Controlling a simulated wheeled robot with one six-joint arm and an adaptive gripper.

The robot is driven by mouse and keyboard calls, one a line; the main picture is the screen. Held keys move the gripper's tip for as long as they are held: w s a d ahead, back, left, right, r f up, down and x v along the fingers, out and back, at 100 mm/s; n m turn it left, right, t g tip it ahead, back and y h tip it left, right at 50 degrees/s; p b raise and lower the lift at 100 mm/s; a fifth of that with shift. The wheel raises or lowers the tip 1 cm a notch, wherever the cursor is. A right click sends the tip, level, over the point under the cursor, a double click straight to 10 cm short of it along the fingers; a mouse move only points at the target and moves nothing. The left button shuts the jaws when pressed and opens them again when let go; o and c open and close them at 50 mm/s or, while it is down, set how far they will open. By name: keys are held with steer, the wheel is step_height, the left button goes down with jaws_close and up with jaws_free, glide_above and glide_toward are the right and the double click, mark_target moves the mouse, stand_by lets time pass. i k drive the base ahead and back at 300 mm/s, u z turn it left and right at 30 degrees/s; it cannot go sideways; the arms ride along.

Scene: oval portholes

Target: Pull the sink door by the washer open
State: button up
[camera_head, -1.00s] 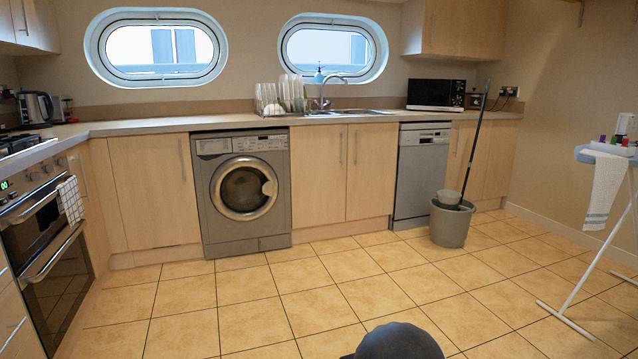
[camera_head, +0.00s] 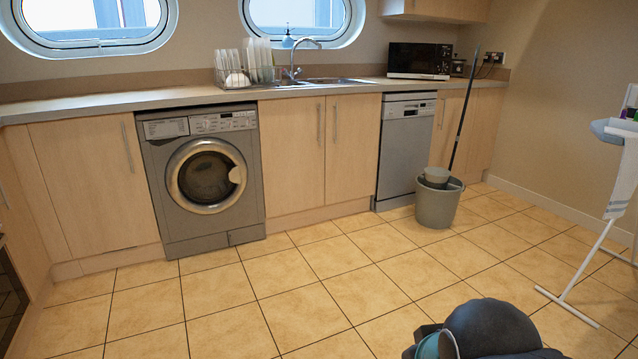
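The sink door by the washer (camera_head: 291,160) is a light wood cabinet door under the sink, just right of the grey washer (camera_head: 203,178). It is shut. Its upright bar handle (camera_head: 319,122) is near its right edge. A second wood door (camera_head: 351,150) with a handle (camera_head: 336,123) stands right beside it, also shut. The sink (camera_head: 325,82) and tap are in the counter above. Part of my arm shows dark at the bottom of the head view, well in front of the cabinets. My gripper's fingers are not seen.
A grey bucket (camera_head: 438,203) with a mop stands before the dishwasher (camera_head: 405,150). An ironing board (camera_head: 607,170) with a hanging towel is at the right. The tiled floor (camera_head: 290,285) before the sink doors is clear.

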mark_target(292, 130)
steer(key=z, duration=0.65)
steer(key=i, duration=2.45)
steer(key=u, duration=0.45)
steer(key=i, duration=1.2)
steer(key=u, duration=0.35)
